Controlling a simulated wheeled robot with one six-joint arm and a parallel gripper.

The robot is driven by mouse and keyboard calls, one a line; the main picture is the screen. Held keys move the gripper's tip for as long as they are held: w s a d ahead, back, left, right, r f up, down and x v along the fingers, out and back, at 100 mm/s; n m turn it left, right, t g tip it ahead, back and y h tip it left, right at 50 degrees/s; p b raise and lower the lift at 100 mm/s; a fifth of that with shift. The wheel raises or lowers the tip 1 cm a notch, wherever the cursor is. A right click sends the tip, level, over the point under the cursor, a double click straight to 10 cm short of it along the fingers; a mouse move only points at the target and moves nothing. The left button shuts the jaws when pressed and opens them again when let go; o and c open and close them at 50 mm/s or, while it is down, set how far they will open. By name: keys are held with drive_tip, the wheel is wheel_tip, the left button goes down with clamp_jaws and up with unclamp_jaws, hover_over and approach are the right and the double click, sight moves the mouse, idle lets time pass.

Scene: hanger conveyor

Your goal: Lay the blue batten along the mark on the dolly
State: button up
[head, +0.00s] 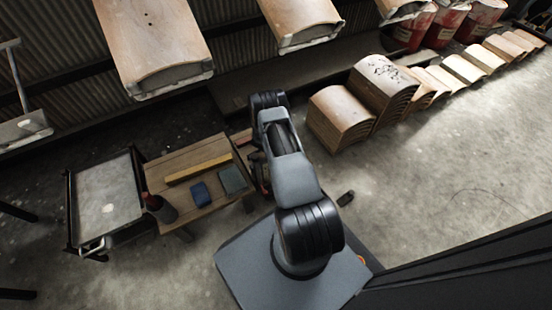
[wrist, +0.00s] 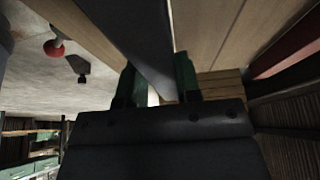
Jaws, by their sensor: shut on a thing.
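In the wrist view my gripper (wrist: 155,82) has its two greenish fingers closed on a long, dark blue-grey bar (wrist: 138,35), which looks like the blue batten. The bar runs from between the fingers to the top edge of the picture. In the head view my arm hides most of the gripper and the batten, at the right end of the wooden table. The low grey-topped trolley (head: 108,190), which looks like the dolly, stands left of that table. Its top is bare apart from a pale spot; I cannot make out a clear mark.
Stacked curved boards (head: 340,115) stand right. Panels hang overhead.

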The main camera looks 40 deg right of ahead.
drive_tip(key=shift+f, duration=1)
drive_tip(key=shift+f+b, duration=0.3)
drive_tip(key=shift+b, duration=0.25)
drive_tip(key=o, duration=1)
drive_tip(key=shift+r, duration=0.1)
drive_tip(key=p+v, duration=0.5)
drive_tip(key=v, duration=0.6)
drive_tip(key=shift+a+r, duration=0.1)
drive_tip(key=shift+r, duration=0.3)
drive_tip(key=s+a+r+n+t, duration=0.1)
drive_tip(key=a+r+n, duration=0.3)
drive_tip(key=r, duration=1)
drive_tip(key=s+a+r+n, duration=0.1)
drive_tip(key=a+r+n, duration=0.3)
drive_tip(key=r, duration=0.9)
drive_tip(key=s+a+r+n+y, duration=0.1)
drive_tip(key=s+a+r+n, duration=0.2)
drive_tip(key=s+r+n, duration=0.1)
drive_tip(key=s+a+r+n+t+y, duration=0.1)
drive_tip(key=s+a+r+n+y, duration=0.1)
drive_tip(key=s, duration=0.4)
drive_tip(key=s+a+r+n+t+y, duration=0.1)
drive_tip(key=s+a+r+n, duration=0.4)
drive_tip(key=s+a+r, duration=0.1)
drive_tip(key=shift+r+n, duration=0.3)
